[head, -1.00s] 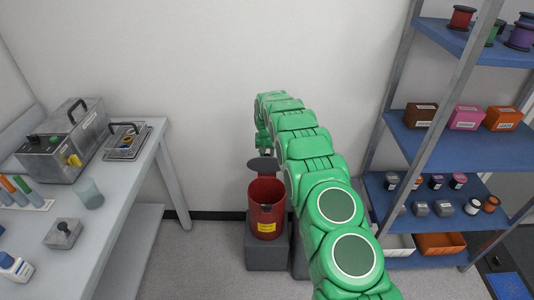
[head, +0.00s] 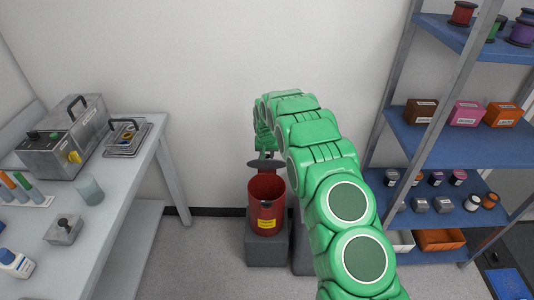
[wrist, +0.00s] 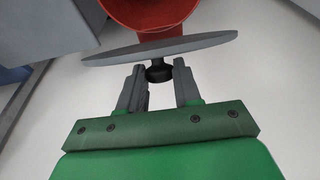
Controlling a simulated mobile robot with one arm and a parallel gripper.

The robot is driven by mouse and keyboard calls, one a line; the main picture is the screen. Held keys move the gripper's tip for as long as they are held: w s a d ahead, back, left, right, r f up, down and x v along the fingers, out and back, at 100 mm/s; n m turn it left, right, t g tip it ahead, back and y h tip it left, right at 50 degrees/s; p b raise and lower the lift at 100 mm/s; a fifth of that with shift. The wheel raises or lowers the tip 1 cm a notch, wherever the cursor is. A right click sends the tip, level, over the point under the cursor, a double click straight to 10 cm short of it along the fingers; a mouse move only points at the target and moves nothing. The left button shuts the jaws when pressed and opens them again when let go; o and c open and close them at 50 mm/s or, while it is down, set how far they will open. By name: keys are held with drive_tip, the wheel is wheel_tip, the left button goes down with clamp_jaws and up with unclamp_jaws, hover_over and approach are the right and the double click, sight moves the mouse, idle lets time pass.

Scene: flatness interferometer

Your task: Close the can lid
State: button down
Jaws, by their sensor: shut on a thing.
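The red can (head: 265,208) with a yellow label stands upright on a grey block, its mouth open. Its dark grey lid (head: 266,164) is raised at the back rim, tilted and clear of most of the mouth. My gripper (head: 266,153) is just behind and above the lid, mostly hidden by my green arm in the head view. In the wrist view, the fingers of my gripper (wrist: 159,70) are on either side of the black knob (wrist: 158,73) on the lid (wrist: 160,48), shut on it. The can (wrist: 150,13) shows red beyond the lid.
The grey block (head: 267,252) under the can stands on the floor near the wall. A workbench (head: 118,190) with instruments is at left. A blue shelf rack (head: 455,150) with boxes and spools is at right, close to my arm. Floor is free between bench and block.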

sight(267, 164)
drive_tip(key=shift+s+d+f+t, duration=0.1)
drive_tip(key=shift+s+f+t, duration=0.25)
drive_tip(key=shift+s+t, duration=0.35)
drive_tip(key=shift+s+f+t, duration=0.35)
drive_tip(key=shift+s+t, duration=0.15)
drive_tip(key=shift+s, duration=0.35)
drive_tip(key=s+f+t, duration=0.6)
drive_tip(key=f+t, duration=0.1)
drive_tip(key=f, duration=0.1)
drive_tip(key=shift+s+f+t, duration=0.15)
drive_tip(key=shift+s+t, duration=0.25)
idle(0.4)
idle(0.6)
drive_tip(key=c, duration=0.8)
unclamp_jaws()
